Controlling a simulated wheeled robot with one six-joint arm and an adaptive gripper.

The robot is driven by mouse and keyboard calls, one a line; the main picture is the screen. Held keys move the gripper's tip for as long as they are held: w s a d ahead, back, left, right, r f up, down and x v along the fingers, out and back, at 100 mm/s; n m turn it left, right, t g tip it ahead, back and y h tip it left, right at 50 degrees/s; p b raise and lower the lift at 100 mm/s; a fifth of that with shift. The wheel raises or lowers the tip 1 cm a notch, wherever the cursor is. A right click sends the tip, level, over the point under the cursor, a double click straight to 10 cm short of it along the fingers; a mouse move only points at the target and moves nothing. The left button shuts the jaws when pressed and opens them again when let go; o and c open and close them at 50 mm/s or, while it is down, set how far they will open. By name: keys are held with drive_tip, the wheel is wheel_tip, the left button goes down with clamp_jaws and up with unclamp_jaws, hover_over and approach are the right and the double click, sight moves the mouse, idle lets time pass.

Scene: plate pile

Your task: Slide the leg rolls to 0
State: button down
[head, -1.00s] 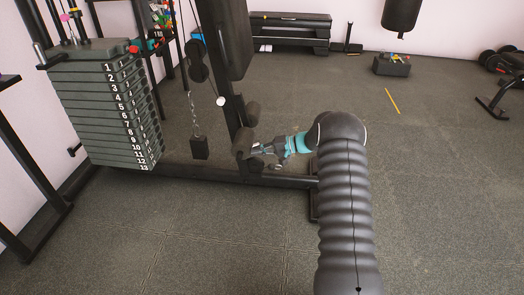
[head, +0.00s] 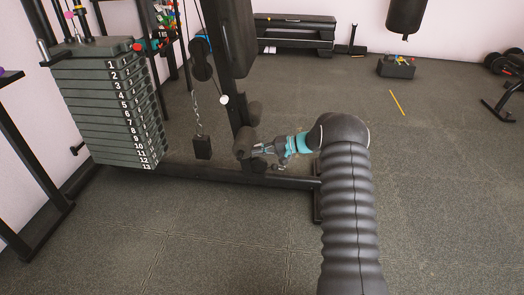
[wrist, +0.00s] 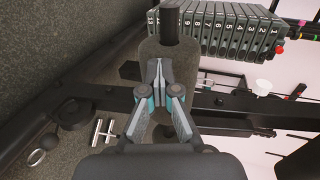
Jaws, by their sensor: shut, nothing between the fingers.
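The leg rolls are dark grey padded cylinders on the low part of the machine's black upright. The upper roll (head: 254,112) and the lower roll (head: 244,141) both show in the head view. My gripper (head: 260,150) is shut and empty, right beside the lower roll on its right. In the wrist view my gripper's (wrist: 159,64) fingertips meet in front of a grey roll (wrist: 185,58), which fills the middle behind them. I cannot tell whether the tips touch it. The fingers hide part of the roll.
A numbered weight stack (head: 112,115) stands at the left, and it also shows in the wrist view (wrist: 225,30). A black block (head: 202,147) hangs on a chain left of the upright. A black floor beam (head: 220,174) runs below the rolls.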

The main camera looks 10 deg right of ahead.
drive_tip(key=f+v, duration=0.1)
drive_tip(key=v, duration=1.3)
drive_tip(key=s+f+m+g+h, duration=0.2)
drive_tip(key=s+f+m, duration=0.1)
drive_tip(key=s+f, duration=0.3)
drive_tip(key=s+r+g+h, duration=0.2)
drive_tip(key=s+h, duration=0.1)
drive_tip(key=s, duration=0.4)
drive_tip(key=s+a+r+n+t+h+p, duration=0.1)
drive_tip(key=s+a+r+n+h+p, duration=0.1)
drive_tip(key=s+r, duration=0.8)
drive_tip(key=s+a+r+n+t+h+p, duration=0.2)
drive_tip(key=s+a+r+h+p, duration=0.2)
drive_tip(key=s+r, duration=0.7)
drive_tip(key=s+a+r+n+t+h+p, duration=0.2)
drive_tip(key=s+r+p, duration=0.1)
drive_tip(key=s+r, duration=0.8)
drive_tip(key=shift+s+a+r+h, duration=0.15)
drive_tip(key=shift+a+h, duration=0.25)
